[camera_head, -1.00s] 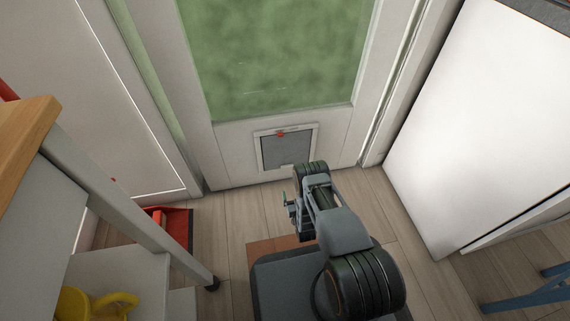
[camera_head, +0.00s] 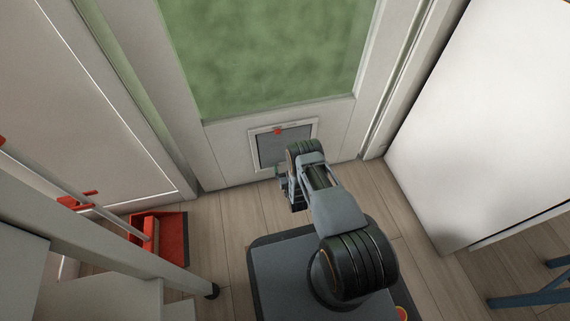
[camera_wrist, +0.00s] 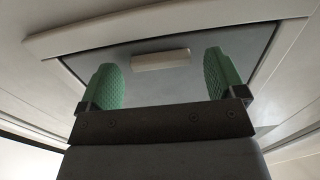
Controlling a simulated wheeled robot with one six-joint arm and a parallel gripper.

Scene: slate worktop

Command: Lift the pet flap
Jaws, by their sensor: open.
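The pet flap (camera_head: 285,143) is a grey panel in a pale frame, low in the white door. A small red part (camera_head: 278,131) sits at its top edge. In the wrist view the panel (camera_wrist: 150,92) fills the middle, with a pale raised tab (camera_wrist: 160,60) on it. The flap appears to hang closed. My gripper (camera_wrist: 163,75) is open, its two green-padded fingers apart on either side of the tab, with nothing between them. I cannot tell whether they touch the panel. In the head view my arm hides most of the gripper and the flap's lower right.
A red dustpan (camera_head: 172,238) lies on the wooden floor at left, near a white shelf unit (camera_head: 95,245). A large white cabinet (camera_head: 480,125) stands at right, with blue legs (camera_head: 530,298) of something near it. Floor between is clear.

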